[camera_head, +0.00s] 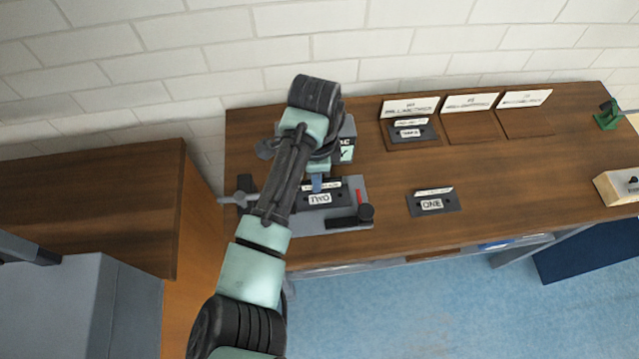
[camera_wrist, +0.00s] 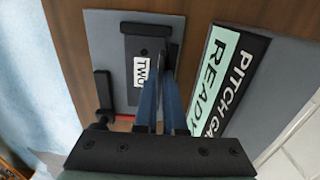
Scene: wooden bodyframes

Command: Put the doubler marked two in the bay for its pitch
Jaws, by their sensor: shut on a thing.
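The doubler marked TWO (camera_head: 325,199) is a dark plate with a white label and an upright pale-topped flange. It lies on the grey plate of a fixture (camera_head: 352,187). In the wrist view the doubler (camera_wrist: 131,52) sits left of my blue fingers. My gripper (camera_head: 317,184) is shut on its upright flange; the fingers (camera_wrist: 166,100) partly hide it. Three bays with white signs stand at the back: the left bay (camera_head: 430,143) holds a dark doubler (camera_head: 420,133), while the middle bay (camera_head: 471,127) and right bay (camera_head: 526,121) are empty. Their sign text is too small to read surely.
A gauge box (camera_head: 347,145) reading READY in the wrist view (camera_wrist: 213,75) stands behind the fixture. A doubler marked ONE (camera_head: 447,203) lies to the right.

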